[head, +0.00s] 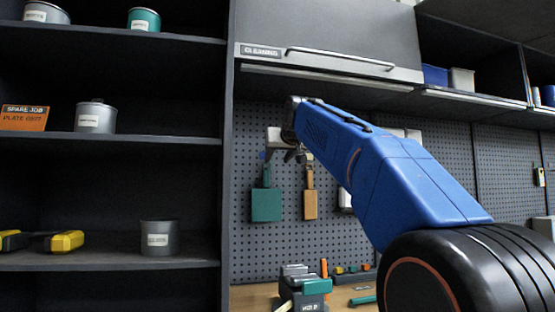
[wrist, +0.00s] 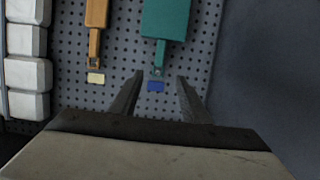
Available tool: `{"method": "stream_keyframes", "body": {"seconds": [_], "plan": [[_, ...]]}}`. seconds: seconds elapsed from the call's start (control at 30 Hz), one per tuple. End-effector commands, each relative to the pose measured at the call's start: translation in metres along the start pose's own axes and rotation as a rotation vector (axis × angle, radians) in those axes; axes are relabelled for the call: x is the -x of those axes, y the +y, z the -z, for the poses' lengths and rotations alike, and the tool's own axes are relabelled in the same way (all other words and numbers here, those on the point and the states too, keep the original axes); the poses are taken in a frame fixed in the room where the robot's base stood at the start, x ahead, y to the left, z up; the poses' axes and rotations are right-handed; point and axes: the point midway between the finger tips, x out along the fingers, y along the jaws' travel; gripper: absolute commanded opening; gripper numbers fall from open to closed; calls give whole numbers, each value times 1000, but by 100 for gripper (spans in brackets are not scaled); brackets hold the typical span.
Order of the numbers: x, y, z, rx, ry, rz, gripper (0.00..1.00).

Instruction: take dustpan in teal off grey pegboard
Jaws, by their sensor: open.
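I cannot tell how far the fingers are from the board. In the head view my gripper (head: 291,156) is near the top of the dustpan handle and partly hidden by my arm.
An orange-brown tool (head: 310,204) hangs right beside the dustpan. White blocky items (wrist: 27,60) lie beyond it. A cabinet labelled CLEANING (head: 330,62) overhangs the pegboard. A dark shelf unit (head: 130,140) stands left. Below, a bench holds a teal-topped item (head: 312,287).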

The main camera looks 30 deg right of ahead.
Motion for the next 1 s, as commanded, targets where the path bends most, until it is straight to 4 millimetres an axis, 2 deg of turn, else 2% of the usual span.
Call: {"method": "stream_keyframes", "body": {"seconds": [1.0], "plan": [[-152, 0, -2, 0, -2, 0, 42]]}}
